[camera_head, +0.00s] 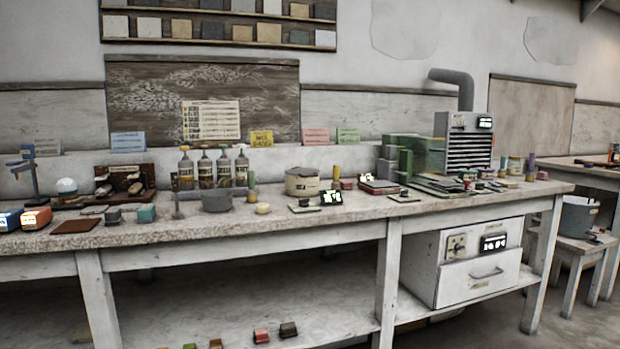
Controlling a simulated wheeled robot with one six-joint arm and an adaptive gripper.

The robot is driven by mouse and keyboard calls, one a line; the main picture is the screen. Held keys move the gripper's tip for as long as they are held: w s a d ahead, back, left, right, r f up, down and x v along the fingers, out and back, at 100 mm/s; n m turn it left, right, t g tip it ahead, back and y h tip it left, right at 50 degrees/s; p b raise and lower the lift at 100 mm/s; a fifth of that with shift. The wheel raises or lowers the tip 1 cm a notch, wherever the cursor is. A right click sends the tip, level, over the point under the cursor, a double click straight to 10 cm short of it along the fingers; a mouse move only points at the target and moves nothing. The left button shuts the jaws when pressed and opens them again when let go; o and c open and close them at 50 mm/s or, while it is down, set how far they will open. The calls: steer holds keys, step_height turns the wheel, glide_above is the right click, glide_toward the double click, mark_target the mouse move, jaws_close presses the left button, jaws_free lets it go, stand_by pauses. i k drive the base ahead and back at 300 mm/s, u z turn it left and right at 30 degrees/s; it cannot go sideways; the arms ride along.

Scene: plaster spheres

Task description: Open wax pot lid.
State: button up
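A cream, round pot with a lid (302,181), which looks like the wax pot, stands on the workbench near the middle of the picture. Its lid appears to sit flat on top, and small lettering on its side is too small to read. My gripper is not in view, so its state and distance from the pot do not show.
The long workbench (330,217) is crowded. Several bottles (204,170) and a grey bowl (216,200) stand left of the pot. A vented machine (469,142) stands farther right.

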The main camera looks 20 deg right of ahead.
mark_target(301, 172)
steer(key=k, duration=0.65)
steer(key=u, duration=0.2)
steer(key=i, duration=1.55)
steer(key=z, duration=0.8)
